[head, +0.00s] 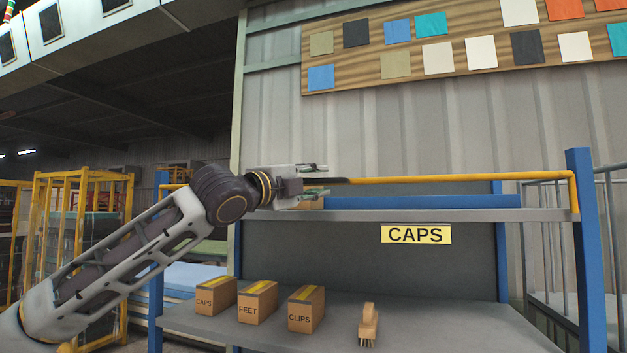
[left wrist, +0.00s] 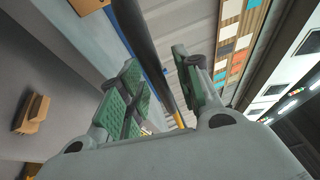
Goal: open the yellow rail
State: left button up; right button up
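The yellow rail (head: 460,179) runs level along the front of the upper shelf and turns down at the right post. Its left part has a dark grip (head: 340,181), which also shows in the left wrist view (left wrist: 137,35). My left gripper (head: 322,182) is at this dark grip, one finger above and one below it. In the left wrist view, the bar passes between the green finger pads, which stand apart. The fingers look open around the bar; firm contact is not visible. My right gripper is not in view.
The lower shelf (head: 420,330) holds boxes marked CAPS (head: 214,299), FEET (head: 256,305) and CLIPS (head: 304,312), and a brush (head: 368,325). A blue post (head: 586,250) stands right.

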pick_arm(q)
jog(key=c, duration=0.7)
grip_shut()
jog(key=shift+s+a+r, duration=0.1)
jog(key=shift+s+r, duration=0.05)
jog(key=shift+r, duration=0.05)
